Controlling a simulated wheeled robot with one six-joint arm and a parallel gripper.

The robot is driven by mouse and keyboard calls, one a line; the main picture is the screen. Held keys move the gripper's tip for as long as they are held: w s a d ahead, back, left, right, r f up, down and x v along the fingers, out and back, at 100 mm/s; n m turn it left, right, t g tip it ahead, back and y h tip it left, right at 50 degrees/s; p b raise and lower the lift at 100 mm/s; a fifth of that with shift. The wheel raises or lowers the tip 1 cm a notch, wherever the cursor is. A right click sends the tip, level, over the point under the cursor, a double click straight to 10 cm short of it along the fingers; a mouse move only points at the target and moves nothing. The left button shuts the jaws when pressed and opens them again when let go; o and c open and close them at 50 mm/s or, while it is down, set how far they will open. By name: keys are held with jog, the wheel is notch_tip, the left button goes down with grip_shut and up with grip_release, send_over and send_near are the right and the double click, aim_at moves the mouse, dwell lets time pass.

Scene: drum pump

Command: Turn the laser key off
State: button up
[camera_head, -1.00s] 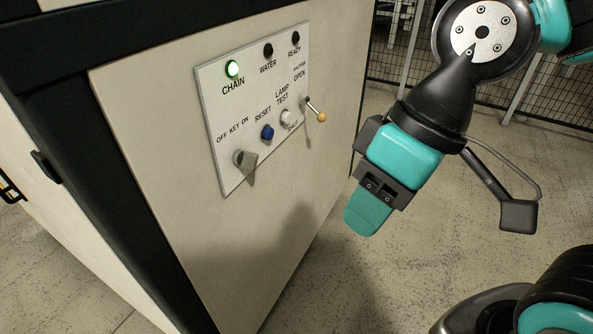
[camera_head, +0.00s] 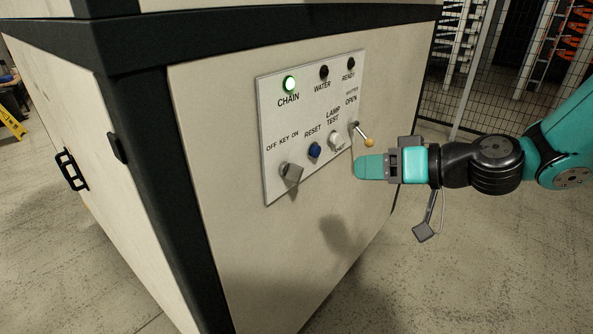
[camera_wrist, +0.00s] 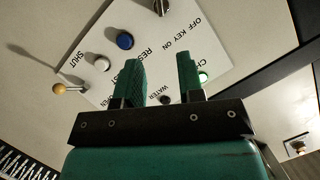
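The laser key (camera_head: 291,174) is a grey key switch at the lower left of the white control panel (camera_head: 272,110), under the label OFF KEY ON. It also shows at the top of the wrist view (camera_wrist: 161,7). Its exact pointing is hard to read. My gripper (camera_head: 358,167) is to the right of the key, near the shutter lever, and apart from the key. In the wrist view my gripper (camera_wrist: 157,75) has its two teal fingers spread with nothing between them.
The panel also bears a blue RESET button (camera_head: 315,150), a white LAMP TEST button (camera_head: 334,139) and a shutter lever with a yellow knob (camera_head: 368,142) close to my fingers. The CHAIN lamp (camera_head: 290,84) is lit green; WATER and READY are dark. A mesh fence (camera_head: 455,95) stands behind.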

aim_at(297, 174)
jog(key=p+x, duration=0.3)
jog(key=x, duration=1.2)
jog(key=c, duration=0.5)
